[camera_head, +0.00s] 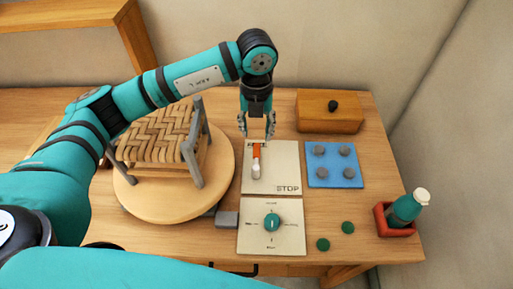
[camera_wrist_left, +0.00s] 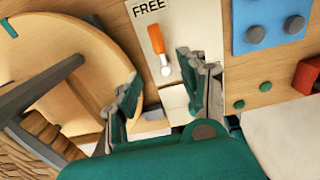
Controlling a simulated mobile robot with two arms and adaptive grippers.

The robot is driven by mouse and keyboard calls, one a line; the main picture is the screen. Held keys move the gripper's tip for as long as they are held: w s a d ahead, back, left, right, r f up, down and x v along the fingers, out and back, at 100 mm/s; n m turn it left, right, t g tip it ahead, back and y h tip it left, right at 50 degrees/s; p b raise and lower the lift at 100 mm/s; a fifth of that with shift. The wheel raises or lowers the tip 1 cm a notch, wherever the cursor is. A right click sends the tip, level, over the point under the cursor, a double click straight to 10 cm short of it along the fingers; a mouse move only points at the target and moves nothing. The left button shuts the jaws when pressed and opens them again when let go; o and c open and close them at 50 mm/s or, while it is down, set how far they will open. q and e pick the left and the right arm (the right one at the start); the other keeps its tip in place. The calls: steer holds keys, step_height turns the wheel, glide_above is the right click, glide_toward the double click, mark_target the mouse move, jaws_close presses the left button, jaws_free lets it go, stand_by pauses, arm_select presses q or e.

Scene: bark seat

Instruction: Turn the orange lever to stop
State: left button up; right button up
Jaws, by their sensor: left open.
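The orange lever (camera_head: 256,152) with a white knob end lies on a cream plate (camera_head: 283,163). In the left wrist view the lever (camera_wrist_left: 156,38) lies just below the word FREE. My left gripper (camera_head: 257,130) is open and points down over the lever's far end, partly hiding the FREE label. In the left wrist view the knob appears between the spread fingertips (camera_wrist_left: 159,70); nothing is held. My right gripper is not in view.
A woven seat (camera_head: 160,135) stands on a round turntable (camera_head: 150,210) to the left. A dial plate (camera_head: 260,240) lies in front. A blue pad (camera_head: 333,178), a wooden box (camera_head: 329,111) and a bottle (camera_head: 405,208) in a red holder are to the right. Green discs (camera_head: 323,244) lie nearby.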

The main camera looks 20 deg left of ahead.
mark_target(256, 153)
arm_select(q)
step_height(256, 153, down, 10)
steer(key=shift+w+r+p, duration=0.15)
steer(key=shift+r+p, duration=0.05)
steer(key=shift+p, duration=0.8)
steer(key=shift+f, duration=0.6)
steer(key=c, duration=0.9)
steer(key=shift+a, duration=0.1)
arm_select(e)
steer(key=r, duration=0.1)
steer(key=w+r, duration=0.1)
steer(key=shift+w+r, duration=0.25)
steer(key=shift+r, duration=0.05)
